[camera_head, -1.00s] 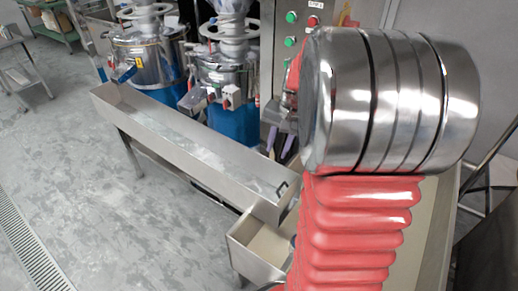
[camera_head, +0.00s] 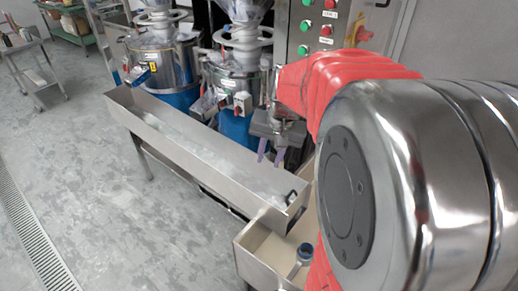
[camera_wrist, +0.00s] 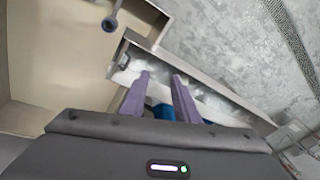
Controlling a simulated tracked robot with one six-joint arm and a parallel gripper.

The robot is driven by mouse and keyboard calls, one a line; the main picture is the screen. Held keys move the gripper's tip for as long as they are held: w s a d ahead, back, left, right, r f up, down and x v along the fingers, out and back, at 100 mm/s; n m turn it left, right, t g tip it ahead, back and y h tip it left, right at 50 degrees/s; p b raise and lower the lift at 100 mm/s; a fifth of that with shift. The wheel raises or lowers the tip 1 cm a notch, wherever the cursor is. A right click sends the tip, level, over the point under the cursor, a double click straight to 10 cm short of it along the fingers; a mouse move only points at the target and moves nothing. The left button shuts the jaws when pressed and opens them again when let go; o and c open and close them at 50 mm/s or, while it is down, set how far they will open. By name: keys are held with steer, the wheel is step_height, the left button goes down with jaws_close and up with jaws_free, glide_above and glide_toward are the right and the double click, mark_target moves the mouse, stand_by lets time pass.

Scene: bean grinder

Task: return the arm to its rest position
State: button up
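My gripper (camera_head: 270,157) hangs in front of the grinder machines, above the far side of the long steel trough. Its two purple fingers point downward. In the wrist view, my gripper (camera_wrist: 161,76) has its fingers apart with nothing between them, so it is open and empty. The steel trough shows behind the fingers. My red and chrome arm fills the right of the head view and hides what lies behind it.
The long steel trough (camera_head: 190,146) runs diagonally below. A square bin (camera_head: 262,245) adjoins its near end, with a small blue-grey, round-ended item (camera_head: 302,256) there. Two grinder machines with blue lower parts (camera_head: 237,128) stand behind.

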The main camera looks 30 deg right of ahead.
stand_by(0.4)
steer(key=s+a+r+n+t, duration=0.1)
steer(key=s+a+n, duration=0.3)
steer(key=a, duration=0.5)
steer(key=s+a+r+n+t, duration=0.1)
steer(key=s+a+r+n, duration=0.2)
steer(key=s+a+n, duration=0.2)
steer(key=s+a, duration=0.3)
steer(key=a, duration=0.2)
steer(key=shift+s+r+t, duration=0.25)
steer(key=shift+r+t, duration=0.05)
steer(key=shift+r, duration=0.1)
stand_by(0.4)
